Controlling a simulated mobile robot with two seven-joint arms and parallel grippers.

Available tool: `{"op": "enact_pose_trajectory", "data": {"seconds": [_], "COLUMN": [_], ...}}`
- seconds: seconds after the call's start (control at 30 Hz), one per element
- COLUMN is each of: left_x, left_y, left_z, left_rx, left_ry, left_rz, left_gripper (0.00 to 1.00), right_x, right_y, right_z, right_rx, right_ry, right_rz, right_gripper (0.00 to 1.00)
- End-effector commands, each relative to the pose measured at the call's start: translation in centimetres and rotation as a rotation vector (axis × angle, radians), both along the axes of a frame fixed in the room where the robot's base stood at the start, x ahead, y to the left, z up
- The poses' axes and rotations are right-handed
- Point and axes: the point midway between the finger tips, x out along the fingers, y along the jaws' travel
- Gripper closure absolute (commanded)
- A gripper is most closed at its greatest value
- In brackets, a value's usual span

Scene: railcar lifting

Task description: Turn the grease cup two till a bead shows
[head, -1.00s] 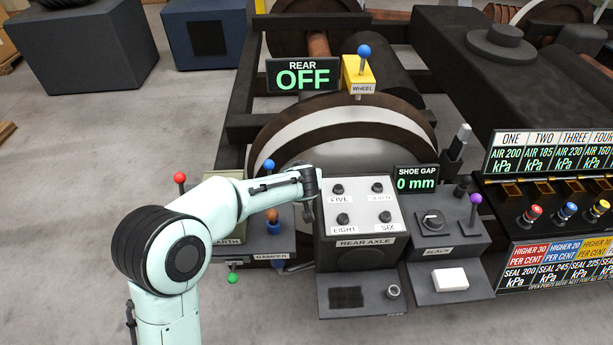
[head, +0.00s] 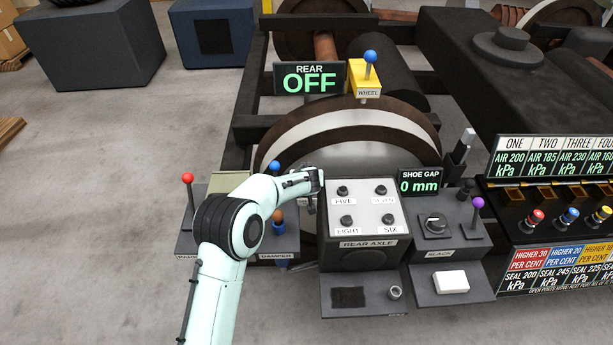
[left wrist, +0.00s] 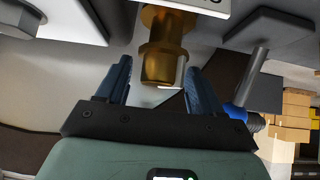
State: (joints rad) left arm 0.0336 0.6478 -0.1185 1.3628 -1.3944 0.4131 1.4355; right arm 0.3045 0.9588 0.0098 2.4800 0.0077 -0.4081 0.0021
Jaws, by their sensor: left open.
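In the left wrist view a brass fitting (left wrist: 163,60), which looks like a grease cup, hangs below a white label whose lettering is mostly cut off, so I cannot tell its number. My left gripper (left wrist: 160,85) is open, with one dark blue finger on each side of the cup's lower end. Gaps show between the fingers and the brass. A pale edge shows at the cup's lower end; I cannot tell whether it is a bead. In the head view my left gripper (head: 309,204) is at the left edge of the rear axle box (head: 362,243), where the cup is hidden. My right gripper is out of view.
The box top carries dark knobs labelled five, seven, eight and six. A blue-knobbed lever (head: 275,167) and a red-knobbed lever (head: 188,178) stand to the left. The rear display (head: 309,79) reads OFF. The slack box (head: 440,230) stands to the right.

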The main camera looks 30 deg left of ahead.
Motion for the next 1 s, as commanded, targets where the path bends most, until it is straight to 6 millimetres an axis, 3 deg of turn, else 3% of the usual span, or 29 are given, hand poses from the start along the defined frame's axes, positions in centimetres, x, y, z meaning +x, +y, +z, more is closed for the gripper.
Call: {"op": "enact_pose_trajectory", "data": {"seconds": [0.1, 0.23, 0.27, 0.77, 1.0], "left_x": [0.0, 0.0, 0.0, -0.1, 0.0], "left_y": [0.0, 0.0, 0.0, 0.0, 0.1], "left_z": [0.0, 0.0, 0.0, 0.1, 0.5], "left_rx": [0.000, 0.000, 0.000, 0.000, -0.003], "left_ry": [0.000, 0.000, 0.000, 0.001, 0.002], "left_rz": [0.000, 0.000, 0.000, -0.112, -0.304], "left_gripper": [0.37, 0.79, 0.85, 0.86, 0.86], "right_x": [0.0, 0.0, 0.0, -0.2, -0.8], "right_y": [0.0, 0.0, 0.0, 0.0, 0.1], "right_z": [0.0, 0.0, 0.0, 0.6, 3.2], "right_rx": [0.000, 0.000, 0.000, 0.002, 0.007], "right_ry": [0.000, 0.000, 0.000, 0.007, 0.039], "right_rz": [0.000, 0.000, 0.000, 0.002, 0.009], "right_gripper": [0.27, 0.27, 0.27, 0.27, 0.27]}}
